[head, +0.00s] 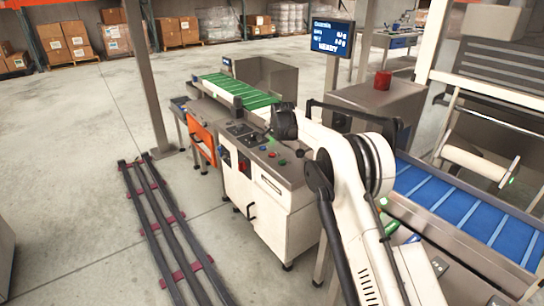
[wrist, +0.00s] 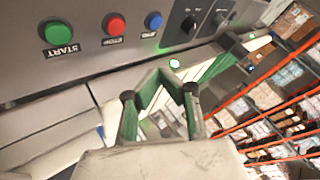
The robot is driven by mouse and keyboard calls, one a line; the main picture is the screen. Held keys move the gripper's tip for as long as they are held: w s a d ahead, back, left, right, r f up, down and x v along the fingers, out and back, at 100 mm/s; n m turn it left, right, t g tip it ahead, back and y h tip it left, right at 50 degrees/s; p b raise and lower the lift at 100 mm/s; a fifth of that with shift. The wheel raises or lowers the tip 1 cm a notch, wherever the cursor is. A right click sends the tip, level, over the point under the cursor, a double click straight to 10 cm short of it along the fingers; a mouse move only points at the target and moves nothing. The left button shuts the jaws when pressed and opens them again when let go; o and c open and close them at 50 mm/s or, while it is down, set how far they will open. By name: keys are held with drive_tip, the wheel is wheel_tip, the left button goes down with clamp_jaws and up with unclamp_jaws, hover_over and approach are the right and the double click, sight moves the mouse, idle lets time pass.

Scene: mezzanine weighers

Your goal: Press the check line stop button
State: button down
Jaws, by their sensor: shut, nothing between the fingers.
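A red button (wrist: 114,24) labelled STOP sits on a grey panel (wrist: 84,54) in the wrist view, between a green START button (wrist: 57,32) and a blue button (wrist: 153,20). In the head view, a small red button (head: 271,154) and a green button (head: 283,162) show on the top of the white cabinet, close to the end of my arm. My gripper (wrist: 160,74) is shut and empty, below the panel's buttons in the wrist picture, and apart from the red button. In the head view my gripper is mostly hidden by my arm.
Black knobs (wrist: 190,22) sit right of the blue button. A green conveyor (head: 238,92) runs behind the cabinet; a blue conveyor (head: 465,215) lies right. A screen (head: 332,36) reads READY. A red dome (head: 383,80) tops a grey box. Floor at left is clear beyond the rails.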

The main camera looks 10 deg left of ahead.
sight(272, 154)
drive_tip(key=shift+f+b, duration=1.5)
drive_tip(key=shift+f, duration=2.2)
drive_tip(key=shift+f, duration=0.1)
drive_tip(key=shift+f+b, duration=0.3)
drive_tip(key=shift+f, duration=0.45)
drive_tip(key=shift+r, duration=0.85)
drive_tip(key=shift+r, duration=0.1)
drive_tip(key=shift+r+p, duration=1.05)
drive_tip(key=shift+r, duration=1.35)
